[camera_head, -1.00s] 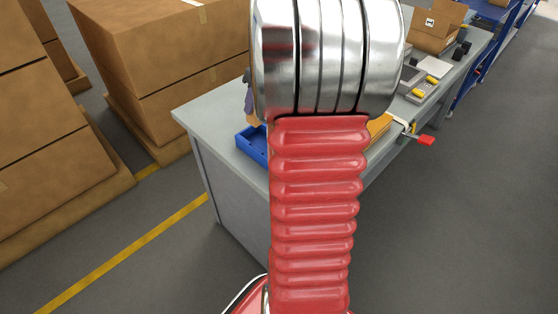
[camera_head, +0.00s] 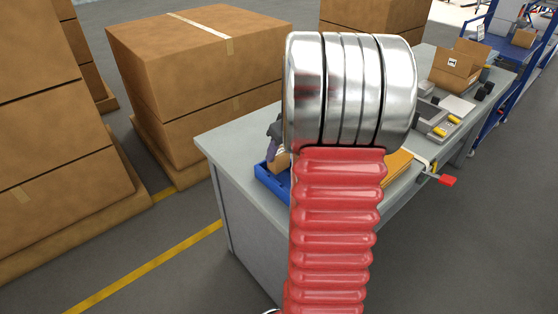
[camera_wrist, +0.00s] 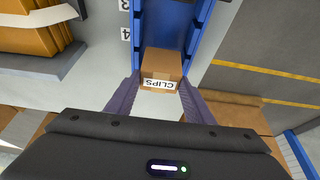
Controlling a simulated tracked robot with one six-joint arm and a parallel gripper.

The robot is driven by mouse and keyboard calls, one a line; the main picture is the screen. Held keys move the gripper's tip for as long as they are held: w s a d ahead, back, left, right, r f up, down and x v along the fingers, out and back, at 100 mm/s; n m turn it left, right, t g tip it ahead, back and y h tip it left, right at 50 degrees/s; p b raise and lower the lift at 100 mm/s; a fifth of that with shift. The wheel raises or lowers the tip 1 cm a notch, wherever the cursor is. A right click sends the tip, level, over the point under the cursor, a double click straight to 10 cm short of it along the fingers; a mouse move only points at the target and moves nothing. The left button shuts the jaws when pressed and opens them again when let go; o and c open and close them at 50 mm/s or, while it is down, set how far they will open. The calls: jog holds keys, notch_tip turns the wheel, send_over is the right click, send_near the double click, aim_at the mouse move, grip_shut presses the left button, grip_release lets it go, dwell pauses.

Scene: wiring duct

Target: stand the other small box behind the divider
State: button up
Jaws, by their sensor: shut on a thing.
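A small brown box with a white CLIPS label (camera_wrist: 162,66) is between the fingertips of my gripper (camera_wrist: 160,84) in the wrist view. My gripper is shut on it. The label reads upside down in that view. The box is at the blue tray (camera_wrist: 192,38), between its ribbed side walls; I cannot tell whether it touches the floor. In the head view the blue tray (camera_head: 270,187) stands on the near end of the bench, with my gripper (camera_head: 272,150) over it, mostly hidden by my arm. No separate divider is clear, and I see no second small box.
The grey bench (camera_head: 235,150) carries orange-brown pieces (camera_head: 397,164) and a red-handled clamp (camera_head: 446,180) at its edge. An open carton (camera_head: 455,68) stands farther back. Stacked large cartons (camera_head: 200,70) stand left of the bench. Numbers mark the surface beside the tray.

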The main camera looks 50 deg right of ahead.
aim_at(280, 159)
jog(key=shift+f, duration=1.85)
jog(key=shift+f, duration=0.1)
jog(key=o, duration=1.1)
jog(key=v, duration=1.2)
jog(key=shift+a, duration=0.1)
jog(key=w+a+r, duration=0.1)
jog(key=a+r, duration=0.2)
jog(key=a, duration=0.9)
jog(key=shift+n+t, duration=0.6)
jog(key=s+a, duration=0.3)
jog(key=a, duration=0.5)
jog(key=s+a, duration=0.4)
jog(key=a, duration=0.5)
jog(key=s+a, duration=0.4)
jog(key=a, duration=0.4)
jog(key=shift+a+r, duration=0.15)
jog(key=shift+r, duration=0.15)
